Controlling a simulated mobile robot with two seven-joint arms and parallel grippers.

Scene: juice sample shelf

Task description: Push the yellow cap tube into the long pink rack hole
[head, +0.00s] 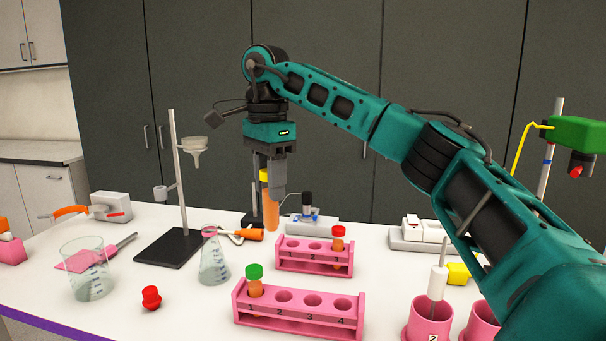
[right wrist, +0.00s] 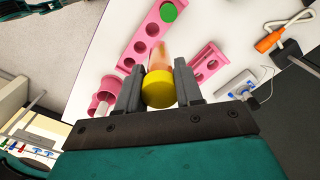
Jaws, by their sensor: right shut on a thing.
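My right gripper (head: 270,172) is shut on the yellow cap tube (head: 271,212), which hangs upright with orange contents, above the table. In the right wrist view its yellow cap (right wrist: 159,90) sits between my fingers (right wrist: 158,86). The long pink rack (head: 260,314) stands at the front of the table, nearer than the tube. A green cap tube (head: 255,282) stands in its leftmost hole; its other holes look empty. The short pink rack (head: 300,266), behind the long one, holds a red-capped tube (head: 338,246) at its right end. My left gripper is not in view.
A conical flask (head: 214,266) stands left of the racks, with a red cap-like piece (head: 151,298) and a beaker (head: 86,272) farther left. A funnel stand (head: 170,247) is behind. Pink cups (head: 420,322) stand at the front right.

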